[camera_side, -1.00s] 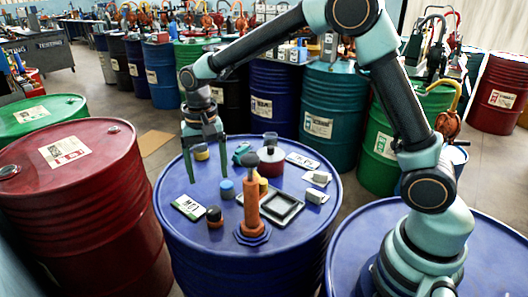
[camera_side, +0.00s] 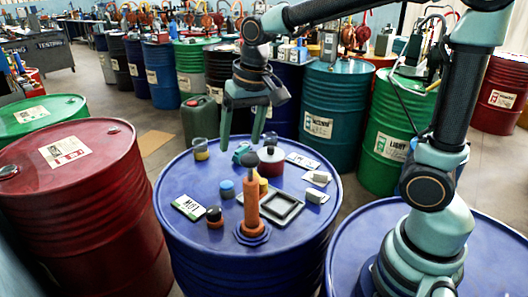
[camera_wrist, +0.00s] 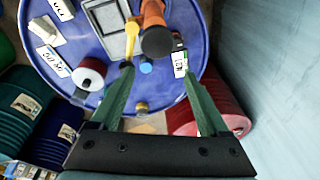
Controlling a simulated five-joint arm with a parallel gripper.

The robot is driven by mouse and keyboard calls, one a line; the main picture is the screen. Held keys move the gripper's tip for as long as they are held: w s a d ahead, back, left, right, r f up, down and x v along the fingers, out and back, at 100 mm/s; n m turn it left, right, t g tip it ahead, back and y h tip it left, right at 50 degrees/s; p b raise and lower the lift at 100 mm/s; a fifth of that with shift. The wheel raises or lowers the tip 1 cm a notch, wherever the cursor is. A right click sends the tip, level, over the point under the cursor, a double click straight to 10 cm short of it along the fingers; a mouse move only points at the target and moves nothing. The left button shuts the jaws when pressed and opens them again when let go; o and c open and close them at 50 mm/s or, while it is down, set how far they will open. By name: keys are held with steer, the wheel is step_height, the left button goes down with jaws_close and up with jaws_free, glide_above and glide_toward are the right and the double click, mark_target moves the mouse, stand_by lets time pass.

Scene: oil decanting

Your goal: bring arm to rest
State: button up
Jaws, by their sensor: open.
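My gripper (camera_side: 242,142) is open and empty, raised above the back of the blue drum top (camera_side: 185,178). In the wrist view its green fingers (camera_wrist: 157,72) are spread with no object held between them. A small cup with yellow content (camera_side: 201,149) stands upright at the back left of the drum top, apart from the fingers. The orange post with a dark knob (camera_side: 251,208) stands at the front, hiding part of a yellow item behind it.
The drum top also holds a blue-capped jar (camera_side: 227,189), a black-capped jar (camera_side: 214,217), a grey tray (camera_side: 292,207), a label card (camera_side: 188,207) and small grey blocks (camera_side: 320,177). A red drum (camera_side: 80,200) stands left, and a green canister (camera_side: 198,120) behind.

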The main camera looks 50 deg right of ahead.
steer(key=s+d+r+n+t, duration=0.1)
steer(key=s+d+n+t, duration=0.2)
steer(key=s, duration=0.6)
steer(key=shift+s+d+r+n, duration=0.3)
steer(key=shift+s+d+r, duration=0.05)
steer(key=shift+d, duration=0.15)
